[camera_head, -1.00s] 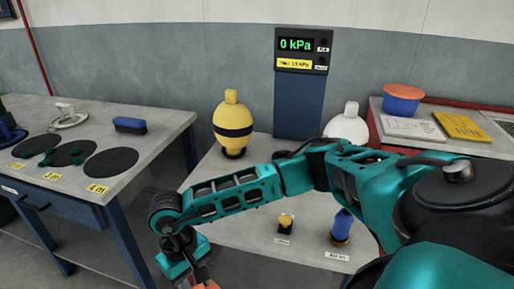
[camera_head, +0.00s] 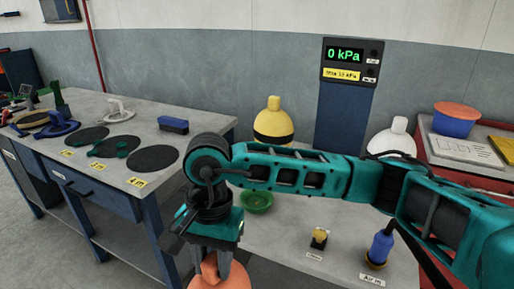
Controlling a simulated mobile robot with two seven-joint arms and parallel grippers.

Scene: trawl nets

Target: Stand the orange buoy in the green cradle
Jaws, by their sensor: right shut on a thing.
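The orange buoy (camera_head: 222,277) shows at the bottom edge, and its lower part is cut off by the frame. My right gripper (camera_head: 213,266) points down and is shut on the top of the buoy. The green cradle (camera_head: 257,201) is a small round dish on the grey table, just right of and beyond my right gripper, partly hidden by my arm. The buoy is apart from the cradle, nearer to me. My left gripper is not in view.
A yellow buoy (camera_head: 273,121) with a black band stands behind my arm. A yellow button (camera_head: 319,236) and a blue air fitting (camera_head: 380,247) are at the table's front right. A workbench (camera_head: 208,135) with black discs is at left. The gauge (camera_head: 350,62) reads 0 kPa.

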